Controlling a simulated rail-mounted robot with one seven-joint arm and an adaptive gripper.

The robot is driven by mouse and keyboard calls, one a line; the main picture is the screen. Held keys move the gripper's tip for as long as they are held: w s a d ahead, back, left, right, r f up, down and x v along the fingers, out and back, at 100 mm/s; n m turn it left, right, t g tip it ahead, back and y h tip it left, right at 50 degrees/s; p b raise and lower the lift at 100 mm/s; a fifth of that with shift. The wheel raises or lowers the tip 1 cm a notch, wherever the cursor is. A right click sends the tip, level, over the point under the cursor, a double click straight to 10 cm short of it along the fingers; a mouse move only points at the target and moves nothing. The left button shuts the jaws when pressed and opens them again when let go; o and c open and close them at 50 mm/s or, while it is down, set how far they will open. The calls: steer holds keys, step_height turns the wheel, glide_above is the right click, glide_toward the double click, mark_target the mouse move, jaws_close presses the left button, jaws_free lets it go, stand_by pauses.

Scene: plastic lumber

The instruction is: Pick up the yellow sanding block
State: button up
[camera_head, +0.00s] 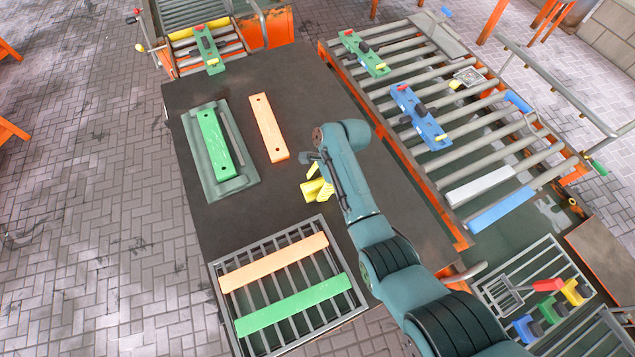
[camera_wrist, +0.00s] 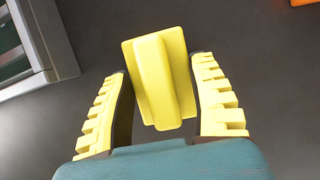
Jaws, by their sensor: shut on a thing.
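The yellow sanding block (camera_head: 313,188) is at my gripper on the dark table, between the green plank's tray and the roller conveyor. In the wrist view the yellow sanding block (camera_wrist: 160,82) has a flat base with a raised ridge along its middle. My gripper (camera_wrist: 162,95) has its two yellow-padded fingers on either side of it, shut on the block. In the head view my gripper (camera_head: 321,184) partly hides the block. I cannot tell whether the block touches the table.
A green plank (camera_head: 215,145) lies in a grey-green tray (camera_head: 195,178). An orange plank (camera_head: 268,128) lies on the table. A slatted rack (camera_head: 222,290) at the front holds an orange and a green plank. A roller conveyor (camera_head: 480,150) stands right. The table (camera_head: 300,90) is bare behind my gripper.

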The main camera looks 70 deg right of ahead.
mark_target(317, 184)
stand_by(0.3)
step_height(317, 184, up, 10)
steer(key=shift+p, duration=1.25)
steer(key=o, duration=0.7)
jaws_close()
steer(key=shift+w, duration=0.1)
